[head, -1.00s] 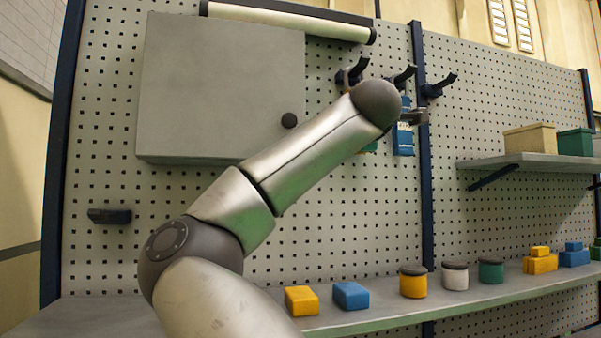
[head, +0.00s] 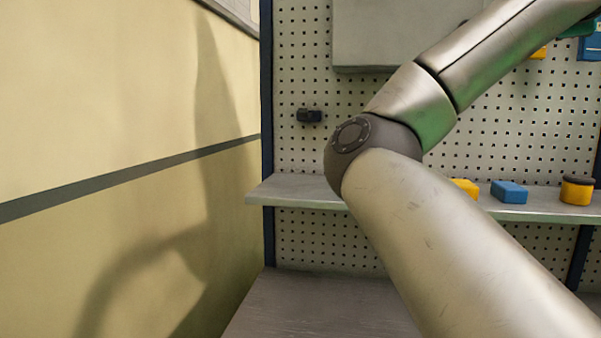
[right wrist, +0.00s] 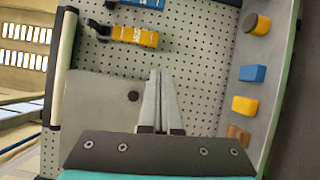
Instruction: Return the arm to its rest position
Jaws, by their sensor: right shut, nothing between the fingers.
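My right arm (head: 460,240) rises from the lower right of the head view, bends at a dark elbow joint, and runs out at the top right. Its gripper is outside the head view. In the right wrist view my right gripper (right wrist: 161,75) shows with its two long fingers closed together and nothing between them. It points toward the pegboard, beside the grey cabinet (right wrist: 95,110) and its black knob (right wrist: 133,96). My left gripper is in neither view.
The shelf (head: 540,207) holds a blue block (head: 509,192) and a yellow jar (head: 577,190); a yellow block (head: 467,187) is partly behind my arm. A yellow item (right wrist: 135,36) hangs on the pegboard. A plain wall (head: 120,100) fills the left; open space lies before it.

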